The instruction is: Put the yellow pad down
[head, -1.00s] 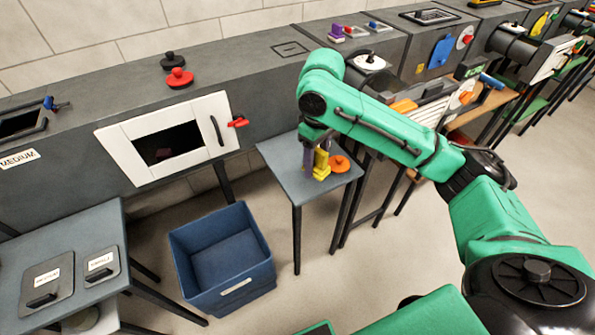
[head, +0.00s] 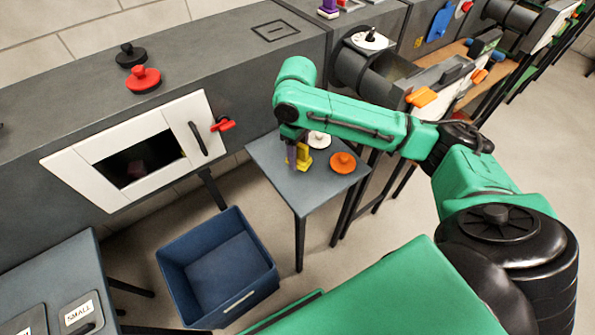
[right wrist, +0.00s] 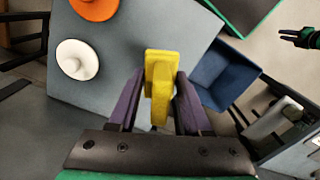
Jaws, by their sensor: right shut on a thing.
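The yellow pad (head: 304,159) is between the fingers of my right gripper (head: 293,150), low over the small grey table (head: 311,193). In the right wrist view the yellow pad (right wrist: 161,75) stands between two purple fingers, and the right gripper (right wrist: 158,105) is shut on it. I cannot tell whether the pad's underside touches the table. A small dark gripper at the upper right edge of the right wrist view looks like my left gripper (right wrist: 296,38); it is too small to read its jaws. It is outside the head view.
A white round pad (head: 319,140) and an orange round pad (head: 342,163) lie on the table, right of the yellow pad. A blue bin (head: 268,283) stands on the floor at lower left. A duct with a white-framed opening (head: 67,171) runs behind. The table's front part is clear.

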